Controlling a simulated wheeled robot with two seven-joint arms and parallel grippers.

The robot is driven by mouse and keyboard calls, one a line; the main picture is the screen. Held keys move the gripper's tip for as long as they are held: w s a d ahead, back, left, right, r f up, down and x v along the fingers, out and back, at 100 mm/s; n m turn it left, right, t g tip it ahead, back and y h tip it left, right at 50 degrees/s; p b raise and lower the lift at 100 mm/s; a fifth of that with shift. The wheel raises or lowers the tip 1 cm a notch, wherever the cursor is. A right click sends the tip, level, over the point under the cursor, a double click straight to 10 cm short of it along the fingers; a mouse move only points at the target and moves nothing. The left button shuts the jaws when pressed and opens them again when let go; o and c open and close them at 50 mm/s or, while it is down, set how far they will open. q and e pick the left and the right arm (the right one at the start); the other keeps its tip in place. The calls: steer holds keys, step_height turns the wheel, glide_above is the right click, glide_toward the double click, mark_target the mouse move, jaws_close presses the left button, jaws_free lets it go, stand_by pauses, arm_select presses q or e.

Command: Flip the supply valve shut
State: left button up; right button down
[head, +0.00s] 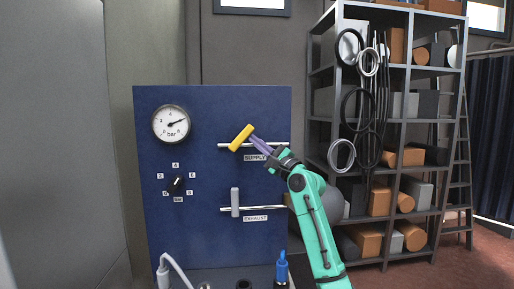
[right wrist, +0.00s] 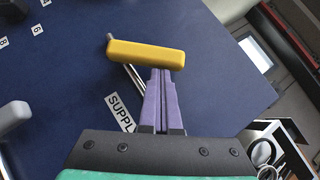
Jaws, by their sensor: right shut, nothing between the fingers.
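The supply valve has a yellow lever handle (head: 240,137) on a horizontal pipe, above the SUPPLY label (head: 255,157) on a blue panel (head: 215,115). In the head view the handle is tilted, its upper end to the right. My right gripper (head: 257,143) has purple fingers pressed together with nothing between them. In the right wrist view the fingertips (right wrist: 160,72) are at the lower edge of the yellow handle (right wrist: 146,54), touching or very close; I cannot tell which. My left gripper is not in view.
The panel also carries a pressure gauge (head: 171,124), a black selector knob (head: 177,184) and a grey exhaust valve handle (head: 235,202), upright across its pipe. A shelf rack (head: 387,170) with hanging hoses stands behind at right. A grey cabinet surface (head: 60,140) fills the left.

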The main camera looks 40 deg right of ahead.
mark_target(246, 128)
steer(key=shift+a+r+n+g+y+p, duration=0.1)
steer(key=shift+r+n+g+y+p, duration=0.55)
steer(key=shift+r+n, duration=0.35)
steer(key=shift+w+a+r+n+g+y+p, duration=0.2)
steer(key=shift+n+g+p, duration=0.1)
steer(key=shift+n+p, duration=0.15)
steer(key=shift+w+a+r+n+g+y+p, duration=0.15)
steer(key=shift+n+g+p, duration=0.15)
steer(key=shift+n, duration=0.15)
steer(key=shift+a+r+p, duration=0.2)
steer(key=shift+r+p, duration=0.1)
steer(key=shift+p, duration=0.2)
steer(key=shift+w+a+r+p, duration=0.35)
steer(key=shift+w+a+p, duration=0.05)
steer(key=shift+w+p, duration=0.05)
